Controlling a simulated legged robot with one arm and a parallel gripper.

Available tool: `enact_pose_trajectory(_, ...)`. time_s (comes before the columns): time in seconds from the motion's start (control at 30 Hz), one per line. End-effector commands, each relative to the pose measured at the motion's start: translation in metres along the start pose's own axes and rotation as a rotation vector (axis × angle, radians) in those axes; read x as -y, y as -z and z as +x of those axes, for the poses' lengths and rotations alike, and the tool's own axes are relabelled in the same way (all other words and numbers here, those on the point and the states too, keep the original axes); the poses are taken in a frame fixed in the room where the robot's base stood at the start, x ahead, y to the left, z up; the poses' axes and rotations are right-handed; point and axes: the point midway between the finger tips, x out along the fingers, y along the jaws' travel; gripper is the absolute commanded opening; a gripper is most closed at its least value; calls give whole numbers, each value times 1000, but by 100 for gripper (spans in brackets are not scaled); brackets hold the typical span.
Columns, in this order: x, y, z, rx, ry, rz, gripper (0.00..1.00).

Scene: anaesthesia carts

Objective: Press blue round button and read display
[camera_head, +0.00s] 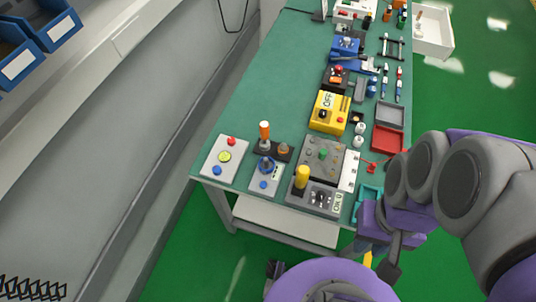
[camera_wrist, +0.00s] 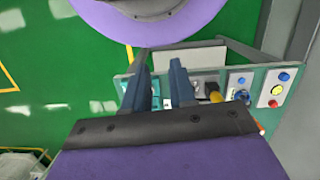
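A light grey box (camera_head: 209,162) at the table's front left corner carries a red, a yellow-green and a blue round button (camera_head: 217,170). That blue button also shows at the right in the wrist view (camera_wrist: 284,77). The box beside it (camera_head: 257,174) has another blue round button (camera_head: 264,185) and a blue ring-shaped part. A grey box with a black knob bears a small display-like panel (camera_head: 338,201). A yellow box bears another lettered panel (camera_head: 327,101). My gripper (camera_wrist: 162,60) is open and empty, beyond the table's front right corner, apart from both blue buttons.
The green-topped table (camera_head: 240,122) holds several devices, including a yellow-topped lever (camera_head: 302,176) near the front. A red tray (camera_head: 388,139) and a grey tray (camera_head: 390,115) lie along the right edge. A grey wall stands further left.

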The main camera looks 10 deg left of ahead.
Motion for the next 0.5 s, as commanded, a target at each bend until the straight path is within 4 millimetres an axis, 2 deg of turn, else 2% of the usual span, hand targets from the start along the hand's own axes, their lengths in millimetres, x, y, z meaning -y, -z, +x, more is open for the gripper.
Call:
enact_pose_trajectory(0.03,0,0,0,0,0,0,20)
enact_pose_trajectory(0.23,0,0,0,0,0,0,1)
enact_pose_trajectory(0.5,0,0,0,0,0,0,0)
